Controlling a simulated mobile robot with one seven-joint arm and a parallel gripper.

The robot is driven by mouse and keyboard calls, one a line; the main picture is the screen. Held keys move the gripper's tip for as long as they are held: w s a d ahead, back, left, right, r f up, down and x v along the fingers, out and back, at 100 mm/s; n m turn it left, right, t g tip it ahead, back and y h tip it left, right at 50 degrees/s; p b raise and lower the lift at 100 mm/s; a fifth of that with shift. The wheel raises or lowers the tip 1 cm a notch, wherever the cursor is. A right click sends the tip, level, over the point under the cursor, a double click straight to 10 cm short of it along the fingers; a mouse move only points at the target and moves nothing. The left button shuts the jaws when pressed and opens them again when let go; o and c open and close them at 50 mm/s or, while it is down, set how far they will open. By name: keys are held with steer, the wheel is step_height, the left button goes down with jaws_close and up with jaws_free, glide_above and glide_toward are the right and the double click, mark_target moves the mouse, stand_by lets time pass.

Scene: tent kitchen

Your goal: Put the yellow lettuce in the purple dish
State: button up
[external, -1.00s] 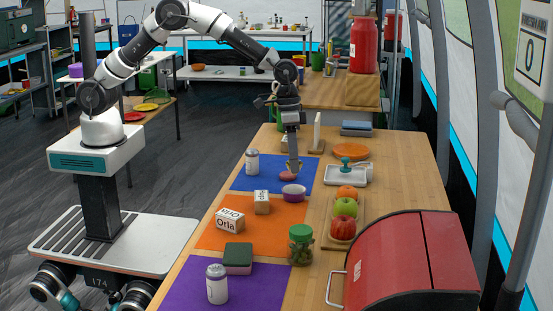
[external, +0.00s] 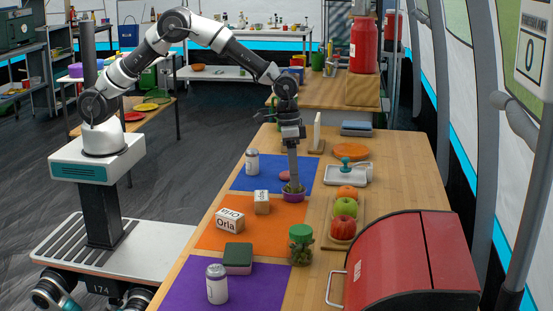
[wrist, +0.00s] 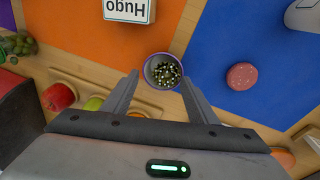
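The purple dish (external: 294,197) stands at the right edge of the blue and orange mats. It also shows in the wrist view (wrist: 149,72). A dark green clump with pale yellow specks (wrist: 167,74), which looks like the lettuce, lies inside it. My gripper (external: 293,186) points down right at the dish. In the wrist view its fingers (wrist: 159,80) stand apart on either side of the dish's near part, with the clump between the tips and no visible grip on it. Whether the fingers touch the dish cannot be told.
A pink round slice (external: 286,175) lies on the blue mat (external: 252,183) near the dish. A board with an orange, a green apple (external: 346,207) and a red apple is to the right. A white box (external: 230,220) and green-lidded jar (external: 301,246) stand closer to the camera.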

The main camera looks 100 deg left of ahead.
stand_by(0.4)
step_height(320, 180, up, 7)
steer(key=p, duration=0.5)
